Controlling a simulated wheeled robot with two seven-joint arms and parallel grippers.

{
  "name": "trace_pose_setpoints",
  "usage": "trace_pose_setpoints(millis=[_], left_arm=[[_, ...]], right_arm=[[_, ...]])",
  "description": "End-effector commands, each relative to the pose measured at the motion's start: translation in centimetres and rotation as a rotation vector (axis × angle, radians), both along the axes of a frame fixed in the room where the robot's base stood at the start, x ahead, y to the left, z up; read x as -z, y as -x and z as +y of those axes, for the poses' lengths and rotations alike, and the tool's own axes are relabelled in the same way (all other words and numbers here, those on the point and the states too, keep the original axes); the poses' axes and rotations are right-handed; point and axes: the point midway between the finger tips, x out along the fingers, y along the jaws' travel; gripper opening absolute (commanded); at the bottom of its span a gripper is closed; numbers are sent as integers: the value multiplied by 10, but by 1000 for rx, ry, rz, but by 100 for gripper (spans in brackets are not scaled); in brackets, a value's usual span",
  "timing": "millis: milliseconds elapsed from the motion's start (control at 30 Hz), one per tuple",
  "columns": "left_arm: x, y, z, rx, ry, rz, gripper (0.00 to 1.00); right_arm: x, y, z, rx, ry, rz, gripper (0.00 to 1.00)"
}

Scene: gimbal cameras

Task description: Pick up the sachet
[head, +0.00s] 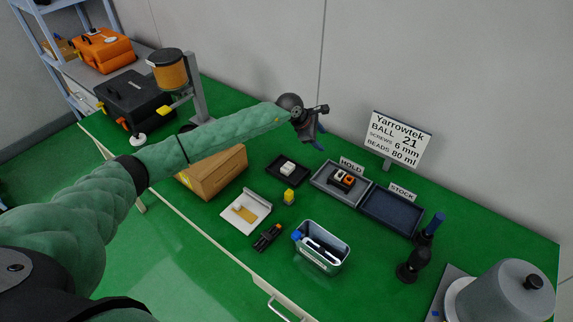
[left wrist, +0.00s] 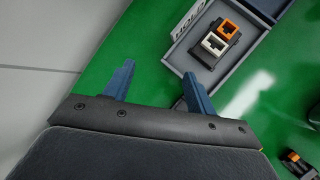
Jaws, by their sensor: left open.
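No thing is clearly marked as the sachet. A small flat tan piece (head: 244,213) on a white tray (head: 260,202) may be it, and a small white item (head: 288,167) in a black tray (head: 275,175) is another light-coloured candidate. My left gripper (head: 318,136) is raised near the back wall, beyond both and apart from them. Neither candidate shows clearly in that view. My right gripper is not in view.
A sign (head: 396,140) stands behind.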

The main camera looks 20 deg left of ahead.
Motion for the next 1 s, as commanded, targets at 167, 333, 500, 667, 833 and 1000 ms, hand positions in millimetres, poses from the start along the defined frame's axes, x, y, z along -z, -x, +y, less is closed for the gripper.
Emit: trace_pose_setpoints(millis=[167, 333, 500, 667, 833, 1000], left_arm=[[31, 21, 52, 135, -321, 89, 56], [39, 45, 86, 265, -518, 193, 56], [40, 60, 98, 377, -589, 255, 56], [45, 60, 97, 412, -591, 243, 56], [62, 61, 97, 413, -590, 242, 56], [71, 60, 97, 412, -590, 242, 56]], right_arm=[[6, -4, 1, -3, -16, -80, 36], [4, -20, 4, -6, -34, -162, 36], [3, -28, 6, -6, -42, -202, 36], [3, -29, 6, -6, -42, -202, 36], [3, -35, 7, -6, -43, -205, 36], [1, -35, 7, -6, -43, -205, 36]])
